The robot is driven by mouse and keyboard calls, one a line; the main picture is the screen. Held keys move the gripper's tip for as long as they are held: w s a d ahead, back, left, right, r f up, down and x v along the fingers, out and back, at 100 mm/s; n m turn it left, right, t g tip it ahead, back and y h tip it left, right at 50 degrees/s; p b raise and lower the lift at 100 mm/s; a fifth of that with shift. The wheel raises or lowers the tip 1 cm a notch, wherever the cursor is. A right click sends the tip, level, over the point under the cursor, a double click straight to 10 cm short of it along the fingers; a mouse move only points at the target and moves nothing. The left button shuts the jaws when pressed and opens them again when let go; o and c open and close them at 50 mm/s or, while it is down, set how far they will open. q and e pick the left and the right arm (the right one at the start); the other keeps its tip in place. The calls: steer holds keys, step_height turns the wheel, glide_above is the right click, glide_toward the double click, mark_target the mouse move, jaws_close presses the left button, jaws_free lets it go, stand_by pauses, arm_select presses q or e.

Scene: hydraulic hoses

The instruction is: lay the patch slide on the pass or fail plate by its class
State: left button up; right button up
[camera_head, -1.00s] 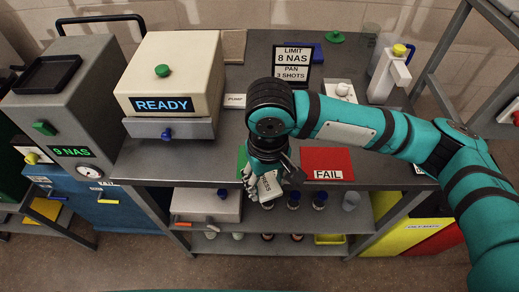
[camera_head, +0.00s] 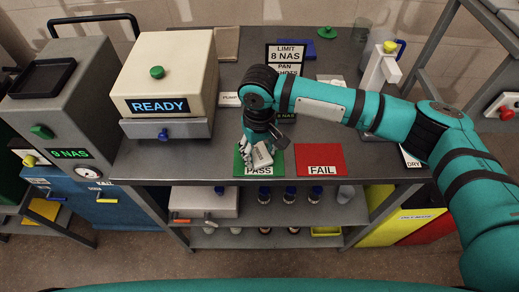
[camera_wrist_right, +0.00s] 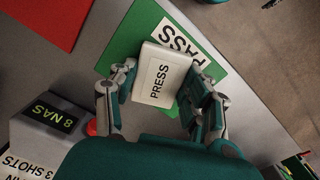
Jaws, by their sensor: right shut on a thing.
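A small white slab marked PRESS (camera_wrist_right: 160,75), which I take for the patch slide, is between the fingers of my right gripper (camera_wrist_right: 158,92). My right gripper (camera_head: 259,152) is shut on the slab and is over the green PASS plate (camera_head: 242,165), also seen in the wrist view (camera_wrist_right: 126,52). The slab covers part of the plate and its lettering; I cannot tell whether it touches the plate. The red FAIL plate (camera_head: 320,156) lies to the right and is bare. My left gripper is not in view.
A cream box reading READY (camera_head: 165,75) and a grey unit with a NAS display (camera_head: 58,120) stand at left. A limit sign (camera_head: 285,55) reading 8 NAS stands behind my gripper. A white dispenser (camera_head: 383,65) stands at back right. Several bottles (camera_head: 290,193) are on the shelf below.

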mark_target(259, 155)
steer(key=shift+f, duration=0.15)
steer(key=o, duration=1.1)
steer(key=shift+o, duration=0.2)
step_height(259, 155, up, 12)
steer(key=b, duration=0.1)
steer(key=shift+r+b, duration=0.2)
steer(key=shift+b, duration=0.1)
steer(key=shift+s+f, duration=0.1)
steer(key=shift+f, duration=0.05)
